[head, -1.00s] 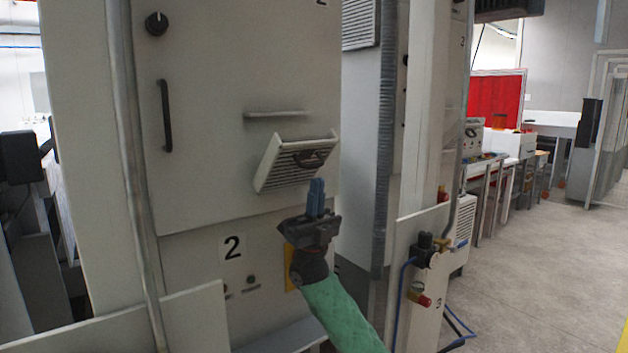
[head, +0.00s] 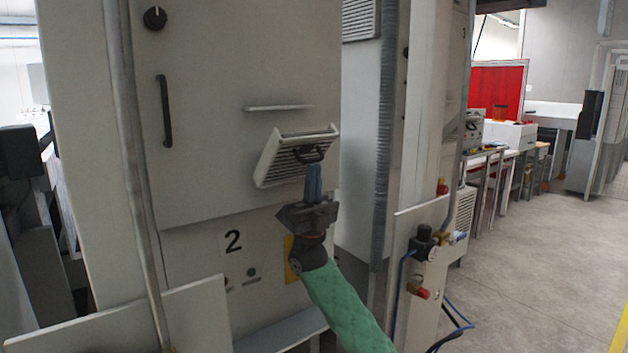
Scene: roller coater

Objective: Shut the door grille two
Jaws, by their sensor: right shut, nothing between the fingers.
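The door grille two (head: 292,160) is a pale slatted flap on the cabinet door (head: 220,110) above the "2" label. It stands tilted out from the door, with a dark handle (head: 312,153) on its face. My right gripper (head: 314,170) has its blue fingers shut and empty, pointing up just below the handle at the flap's lower right. I cannot tell whether the fingertips touch the flap. My left gripper is not in the view.
A thin ledge (head: 278,107) juts from the door above the grille. A long dark door handle (head: 165,110) and a black knob (head: 155,17) are at the left. A vertical metal pipe (head: 130,150) runs along the cabinet's left side. Open floor (head: 540,240) lies at the right.

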